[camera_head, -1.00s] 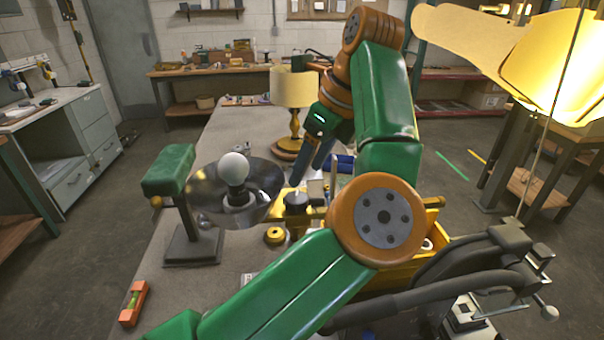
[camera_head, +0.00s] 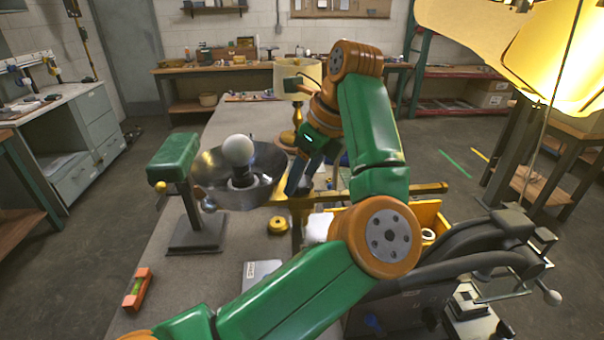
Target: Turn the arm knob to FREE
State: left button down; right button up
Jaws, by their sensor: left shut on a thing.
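My left gripper (camera_head: 300,182) reaches down from the green and orange arm to the brass bar (camera_head: 425,189) beside the metal bowl-shaped reflector. Its dark blue fingers are shut on the arm knob at the bar's left end. The fingers cover the knob, so its markings and turn angle cannot be read. The reflector (camera_head: 212,183) holds a white bulb (camera_head: 238,150) and sits just left of the fingers. My right gripper is not in view.
A green padded stand (camera_head: 174,160) is left of the reflector. A brass ring (camera_head: 278,225), an orange level (camera_head: 137,289) and a yellow bin (camera_head: 431,215) lie around. A small lamp (camera_head: 294,80) stands behind.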

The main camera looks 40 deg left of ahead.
pick_arm(q)
jog(key=shift+a+r, duration=0.1)
jog(key=shift+r, duration=0.15)
jog(key=shift+r+n+p, duration=0.2)
jog(key=shift+n+p, duration=0.1)
jog(key=shift+p, duration=0.35)
jog(key=n+p, duration=0.1)
jog(key=p, duration=0.1)
jog(key=n+g+p, duration=0.1)
jog(key=n+p, duration=0.1)
jog(key=n+g+p, duration=0.1)
jog(key=p, duration=0.1)
jog(key=shift+w+a+r+n+h, duration=0.1)
jog(key=shift+r+n+h, duration=0.15)
jog(key=shift+n+h, duration=0.05)
jog(key=shift+f+n+p, duration=0.15)
jog(key=shift+n+p, duration=0.75)
jog(key=shift+p, duration=0.05)
jog(key=n+g+h, duration=0.1)
jog(key=n, duration=0.1)
jog(key=shift+f+n+p, duration=0.15)
jog(key=shift+n+p, duration=0.15)
jog(key=shift+p, duration=0.05)
jog(key=n+h, duration=0.1)
jog(key=n, duration=0.3)
jog(key=shift+f+g+h, duration=0.15)
jog(key=shift+g+h, duration=0.25)
jog(key=shift+n+h, duration=0.3)
jog(key=shift+n, duration=0.4)
jog(key=shift+f, duration=0.15)
